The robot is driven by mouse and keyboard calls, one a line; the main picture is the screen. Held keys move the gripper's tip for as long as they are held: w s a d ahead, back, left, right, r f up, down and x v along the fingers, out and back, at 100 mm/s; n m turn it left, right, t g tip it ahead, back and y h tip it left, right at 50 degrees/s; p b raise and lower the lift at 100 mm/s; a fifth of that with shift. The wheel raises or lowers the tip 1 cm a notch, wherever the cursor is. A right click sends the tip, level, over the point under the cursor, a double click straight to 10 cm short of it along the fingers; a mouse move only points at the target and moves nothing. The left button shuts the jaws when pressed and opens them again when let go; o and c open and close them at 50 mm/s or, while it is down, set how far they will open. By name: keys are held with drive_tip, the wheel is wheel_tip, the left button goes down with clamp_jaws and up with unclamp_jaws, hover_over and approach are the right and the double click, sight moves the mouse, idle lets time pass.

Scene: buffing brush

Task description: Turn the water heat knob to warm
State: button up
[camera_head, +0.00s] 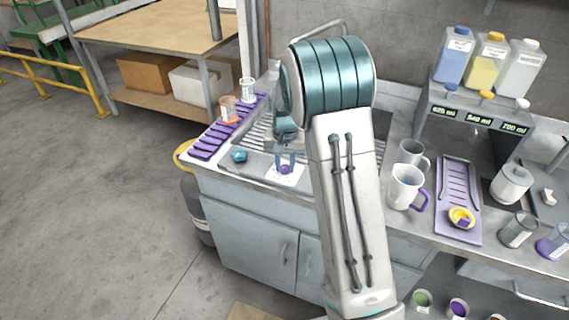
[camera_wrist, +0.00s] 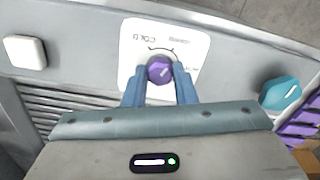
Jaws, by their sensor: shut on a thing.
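The water heat knob is a small purple faceted knob (camera_wrist: 160,70) on a white label plate (camera_wrist: 130,62) at the counter's front edge. The plate carries an arc and printed words, one of which looks like COLD; they appear upside down in the wrist view. A white mark shows on the knob's top. My gripper (camera_wrist: 160,84) has its two blue fingers on either side of the knob, shut on it. In the head view, the knob (camera_head: 285,170) shows between my gripper's fingertips (camera_head: 285,163), low over the white plate (camera_head: 283,179).
A teal knob (camera_wrist: 281,93) sits beside the plate, also in the head view (camera_head: 239,156). A white square button (camera_wrist: 25,52) lies on the other side. A purple rack (camera_head: 213,139) stands left of the sink. Mugs (camera_head: 405,186) and a purple tray (camera_head: 457,190) stand right of my arm.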

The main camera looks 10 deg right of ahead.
sight(285, 166)
drive_tip(key=shift+w+r, duration=0.1)
drive_tip(key=o, duration=1)
wheel_tip(285, 166, up, 14)
drive_tip(key=b, duration=0.1)
